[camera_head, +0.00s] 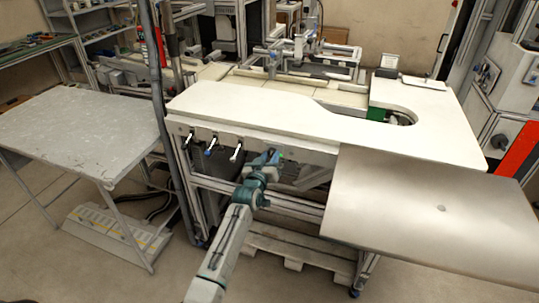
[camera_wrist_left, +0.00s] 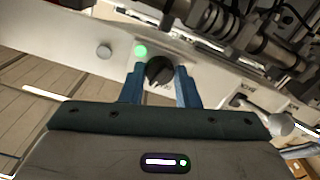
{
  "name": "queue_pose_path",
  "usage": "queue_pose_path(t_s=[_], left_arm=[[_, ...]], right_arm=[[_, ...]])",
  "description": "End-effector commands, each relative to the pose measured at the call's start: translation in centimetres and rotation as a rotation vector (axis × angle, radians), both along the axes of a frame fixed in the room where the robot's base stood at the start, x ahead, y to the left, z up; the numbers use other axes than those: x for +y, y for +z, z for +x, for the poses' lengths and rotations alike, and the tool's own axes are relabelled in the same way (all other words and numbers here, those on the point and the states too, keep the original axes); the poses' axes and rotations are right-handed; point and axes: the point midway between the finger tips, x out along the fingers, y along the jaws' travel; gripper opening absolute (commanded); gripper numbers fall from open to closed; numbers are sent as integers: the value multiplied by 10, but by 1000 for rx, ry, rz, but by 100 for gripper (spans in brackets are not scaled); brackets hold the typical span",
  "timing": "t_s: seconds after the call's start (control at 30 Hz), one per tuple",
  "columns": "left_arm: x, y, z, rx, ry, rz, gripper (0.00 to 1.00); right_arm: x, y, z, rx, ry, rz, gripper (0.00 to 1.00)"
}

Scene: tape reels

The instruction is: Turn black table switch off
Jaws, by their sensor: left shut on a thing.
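The black table switch (camera_wrist_left: 159,70) is a round dark knob on the pale front panel of the white table, seen in the left wrist view. My left gripper (camera_wrist_left: 160,82) has its two blue fingers on either side of the knob and is shut on it. A green light (camera_wrist_left: 140,51) glows on the panel beside the knob. In the head view my left gripper (camera_head: 274,158) is at the table's front edge and hides the knob. My right gripper is in neither view.
A metal plate (camera_head: 430,210) juts out at the right. A grey side table (camera_head: 80,125) stands left.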

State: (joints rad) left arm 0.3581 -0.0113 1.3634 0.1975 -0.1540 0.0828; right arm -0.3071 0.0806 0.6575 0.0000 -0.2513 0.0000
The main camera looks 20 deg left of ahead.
Motion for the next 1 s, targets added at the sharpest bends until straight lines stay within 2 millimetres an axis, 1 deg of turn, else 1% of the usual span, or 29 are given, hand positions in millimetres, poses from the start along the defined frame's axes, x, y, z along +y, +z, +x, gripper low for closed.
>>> queue_pose_path(t_s=[0.03,0.3,0.53,0.7,1.0], left_arm=[[0,3,0,3,-1,-46,6],[0,3,0,11,0,-303,6],[0,2,0,18,1,-519,6],[-1,1,0,23,0,-663,6],[-1,1,0,30,1,-843,6]], right_arm=[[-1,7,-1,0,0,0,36],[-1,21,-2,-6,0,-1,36],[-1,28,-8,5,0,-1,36],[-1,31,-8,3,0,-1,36],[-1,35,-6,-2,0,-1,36]])
